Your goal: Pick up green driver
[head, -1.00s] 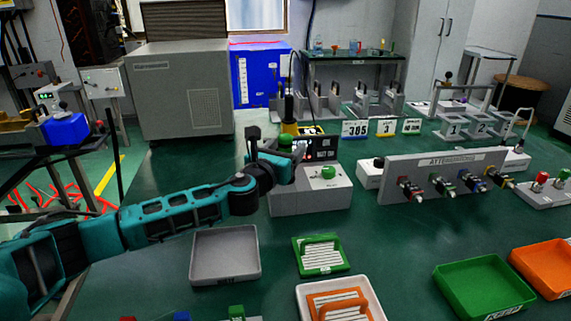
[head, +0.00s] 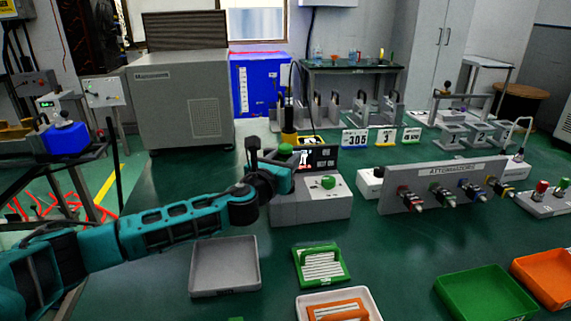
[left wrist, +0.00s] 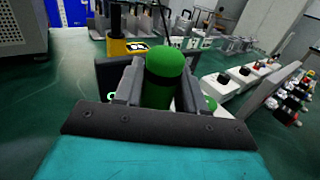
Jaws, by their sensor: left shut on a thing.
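The green driver (left wrist: 166,68) shows in the left wrist view as an upright dark body with a rounded green top, between the two fingers of my left gripper (left wrist: 160,90). The fingers are shut on it. In the head view its green top (head: 285,149) shows just above my left gripper (head: 283,170), in front of the grey control box. Its lower end is hidden, so I cannot tell whether it is clear of what is below. My right gripper is not in view.
A grey box with a green knob (head: 328,183) stands beside the gripper. The attenuators panel (head: 440,186) is to the right. A grey tray (head: 254,268), a small green tray (head: 345,278) and a larger green tray (head: 487,295) lie in front. Green tabletop between them is clear.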

